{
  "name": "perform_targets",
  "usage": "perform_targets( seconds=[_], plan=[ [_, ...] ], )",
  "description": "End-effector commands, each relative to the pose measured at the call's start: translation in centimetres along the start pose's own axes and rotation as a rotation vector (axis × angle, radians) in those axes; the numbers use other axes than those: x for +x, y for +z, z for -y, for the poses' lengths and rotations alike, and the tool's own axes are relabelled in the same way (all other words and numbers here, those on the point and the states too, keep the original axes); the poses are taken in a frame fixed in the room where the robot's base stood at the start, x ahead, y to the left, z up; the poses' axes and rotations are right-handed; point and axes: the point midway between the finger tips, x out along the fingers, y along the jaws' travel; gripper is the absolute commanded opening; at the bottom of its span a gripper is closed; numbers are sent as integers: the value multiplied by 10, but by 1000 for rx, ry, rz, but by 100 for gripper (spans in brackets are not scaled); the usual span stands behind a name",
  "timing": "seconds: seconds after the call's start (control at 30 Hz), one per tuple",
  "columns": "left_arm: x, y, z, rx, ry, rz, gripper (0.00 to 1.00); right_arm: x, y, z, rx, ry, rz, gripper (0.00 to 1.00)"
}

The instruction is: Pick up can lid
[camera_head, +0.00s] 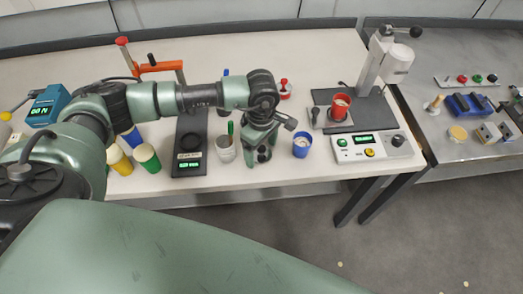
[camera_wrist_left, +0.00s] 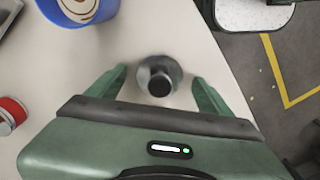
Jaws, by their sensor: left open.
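A small round metallic piece with a dark knob on top, which looks like the can lid (camera_wrist_left: 159,76), sits on the white table in the left wrist view. My left gripper (camera_wrist_left: 158,85) is open, with one green finger on each side of it and gaps between. The fingers do not appear to touch it. In the head view my left gripper (camera_head: 262,146) points down over the table's front part, with the dark piece (camera_head: 264,154) partly hidden beneath it. My right gripper does not show.
A blue cup (camera_head: 301,146) stands close to the right of my gripper, and a pale cup (camera_head: 225,149) with a green stick close to its left. A black scale (camera_head: 188,163) and paper cups lie further left. A press with a red cup (camera_head: 340,106) stands right.

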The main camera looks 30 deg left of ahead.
Motion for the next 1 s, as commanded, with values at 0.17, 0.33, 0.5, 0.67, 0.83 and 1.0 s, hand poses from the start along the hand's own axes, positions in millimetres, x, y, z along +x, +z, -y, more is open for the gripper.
perform_targets(
  seconds=[0.17,0.33,0.5,0.67,0.83,1.0],
  plan=[
    [0,0,0,0,0,1,72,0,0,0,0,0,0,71],
    [0,0,0,0,0,1,25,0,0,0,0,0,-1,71],
    [0,1,0,0,0,1,16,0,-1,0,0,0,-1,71],
    [-2,0,0,0,1,1,16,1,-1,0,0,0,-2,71],
    [-14,1,-2,1,4,2,16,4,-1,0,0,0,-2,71],
    [-43,0,-2,1,7,1,16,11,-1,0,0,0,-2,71]
  ],
)
